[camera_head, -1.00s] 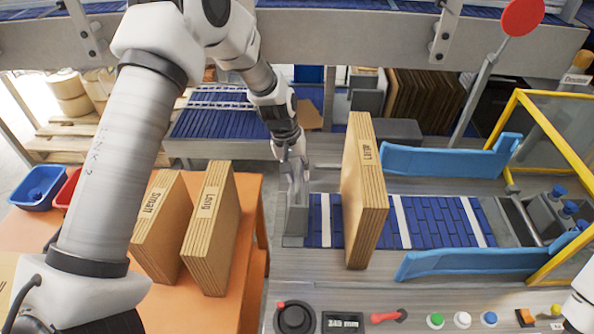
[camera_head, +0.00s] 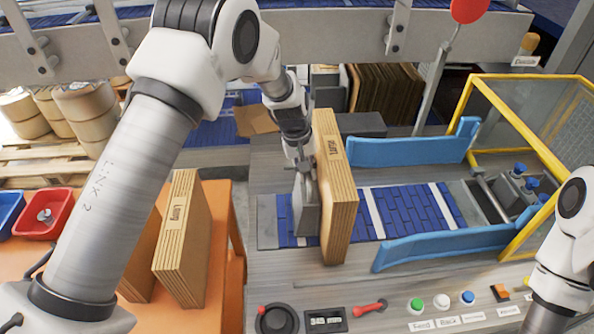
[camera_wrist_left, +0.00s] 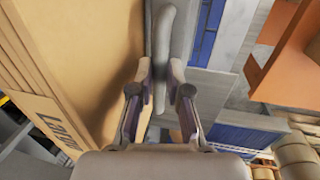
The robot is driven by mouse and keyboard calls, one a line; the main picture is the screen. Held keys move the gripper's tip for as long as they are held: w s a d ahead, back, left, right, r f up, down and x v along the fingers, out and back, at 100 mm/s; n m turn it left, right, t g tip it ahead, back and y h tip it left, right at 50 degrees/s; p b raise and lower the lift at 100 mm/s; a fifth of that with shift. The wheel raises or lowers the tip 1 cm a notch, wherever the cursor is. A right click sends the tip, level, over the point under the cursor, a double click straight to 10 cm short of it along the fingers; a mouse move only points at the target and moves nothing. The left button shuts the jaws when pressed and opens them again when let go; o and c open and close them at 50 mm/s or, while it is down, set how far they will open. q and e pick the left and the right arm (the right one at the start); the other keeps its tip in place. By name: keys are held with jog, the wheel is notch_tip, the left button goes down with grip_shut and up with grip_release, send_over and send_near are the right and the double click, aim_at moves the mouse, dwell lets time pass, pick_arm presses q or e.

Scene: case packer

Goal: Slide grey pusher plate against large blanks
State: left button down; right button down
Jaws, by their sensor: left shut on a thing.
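The grey pusher plate (camera_head: 307,212) stands upright on the blue belt, just left of the large blanks (camera_head: 338,200). It looks flush with their left face or within a very thin gap; I cannot tell if it touches. The large blanks are an upright brown cardboard stack labelled "Large", and fill the left of the left wrist view (camera_wrist_left: 75,50). My left gripper (camera_head: 302,168) is shut on the grey handle (camera_wrist_left: 164,55) of the plate, with a finger on each side. My right arm shows at the right edge, but its gripper is out of view.
Blue guide rails (camera_head: 410,151) (camera_head: 440,247) flank the belt (camera_head: 405,212) right of the blanks. A yellow-framed guard (camera_head: 545,150) stands beyond. An orange table (camera_head: 222,245) holds upright "Long" blanks (camera_head: 183,240). A control panel with knobs and buttons (camera_head: 442,301) runs along the front.

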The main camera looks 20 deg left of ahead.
pick_arm(q)
jog(key=c, duration=1.1)
grip_release()
jog(key=shift+c, duration=0.2)
notch_tip(320, 180, up, 12)
jog(key=a, duration=0.2)
jog(key=shift+s+f, duration=0.15)
jog(key=shift+s, duration=0.3)
jog(key=shift+a, duration=0.1)
